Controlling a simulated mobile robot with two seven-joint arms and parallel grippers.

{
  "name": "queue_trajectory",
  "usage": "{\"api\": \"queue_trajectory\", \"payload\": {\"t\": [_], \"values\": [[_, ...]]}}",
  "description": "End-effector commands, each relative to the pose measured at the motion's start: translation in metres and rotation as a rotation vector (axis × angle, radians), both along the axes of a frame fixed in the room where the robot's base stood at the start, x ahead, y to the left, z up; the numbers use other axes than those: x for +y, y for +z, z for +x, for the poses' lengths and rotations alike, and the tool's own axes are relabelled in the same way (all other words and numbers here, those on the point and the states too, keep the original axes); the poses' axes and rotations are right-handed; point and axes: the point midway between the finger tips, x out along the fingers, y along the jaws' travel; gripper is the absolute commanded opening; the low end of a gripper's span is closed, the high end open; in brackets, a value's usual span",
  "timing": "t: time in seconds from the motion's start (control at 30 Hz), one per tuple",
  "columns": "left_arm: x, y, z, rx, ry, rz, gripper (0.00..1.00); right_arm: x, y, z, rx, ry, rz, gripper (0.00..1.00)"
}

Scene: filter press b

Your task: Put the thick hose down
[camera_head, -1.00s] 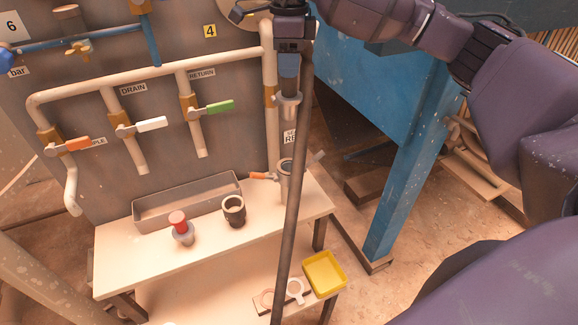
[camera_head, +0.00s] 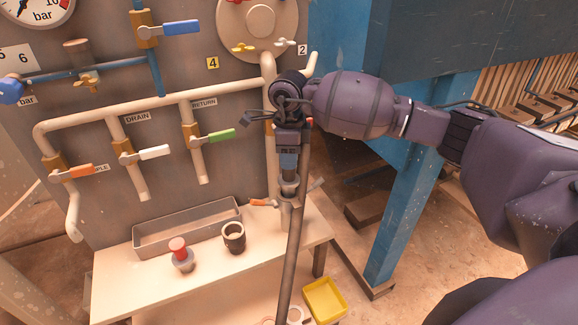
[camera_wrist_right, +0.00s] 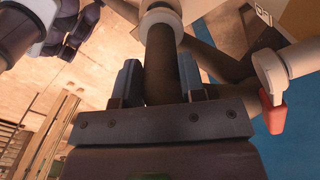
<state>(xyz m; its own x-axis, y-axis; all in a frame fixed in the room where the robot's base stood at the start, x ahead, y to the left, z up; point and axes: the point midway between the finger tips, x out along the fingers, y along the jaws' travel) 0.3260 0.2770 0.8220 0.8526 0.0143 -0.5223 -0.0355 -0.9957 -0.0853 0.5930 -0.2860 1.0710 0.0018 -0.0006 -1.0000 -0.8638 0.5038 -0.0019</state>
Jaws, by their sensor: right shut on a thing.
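My right gripper (camera_head: 289,160) points down in front of the pipe panel. It is shut on the upper end of the thick hose (camera_head: 293,255), a long dark tube. A pale collar (camera_head: 289,186) sits on the hose just below the fingers. The hose runs down past the front of the bench and out of the picture. In the right wrist view the hose (camera_wrist_right: 160,55) lies between the two blue-grey fingers (camera_wrist_right: 160,80). My left gripper is not in view.
A bench (camera_head: 118,290) bears a grey tray (camera_head: 190,232), a red-topped part (camera_head: 180,255) and a dark cup (camera_head: 233,240). A red-orange handle (camera_head: 262,203) is beside the hose; it shows in the wrist view (camera_wrist_right: 273,113). A yellow bin (camera_head: 325,300) is low. A blue post (camera_head: 405,200) stands right.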

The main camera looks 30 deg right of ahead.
Motion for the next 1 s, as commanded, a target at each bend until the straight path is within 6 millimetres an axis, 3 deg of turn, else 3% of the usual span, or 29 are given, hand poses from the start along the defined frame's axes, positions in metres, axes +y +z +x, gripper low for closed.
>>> {"api": "queue_trajectory", "payload": {"t": [0.27, 0.67, 0.7, 0.87, 1.0], "values": [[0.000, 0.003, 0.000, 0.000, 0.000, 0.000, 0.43, 0.000, -0.034, 0.000, 0.001, 0.000, 0.002, 0.04], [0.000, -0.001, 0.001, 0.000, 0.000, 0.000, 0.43, 0.000, -0.040, 0.000, -0.001, 0.000, 0.001, 0.04], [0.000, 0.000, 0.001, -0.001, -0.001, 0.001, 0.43, 0.000, -0.040, 0.000, 0.001, 0.000, 0.001, 0.40], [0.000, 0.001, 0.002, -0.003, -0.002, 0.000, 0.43, 0.000, -0.039, 0.000, 0.001, 0.000, 0.001, 0.63], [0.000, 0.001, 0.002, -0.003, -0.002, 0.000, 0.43, 0.000, -0.039, 0.000, 0.001, 0.000, 0.001, 0.63]]}}
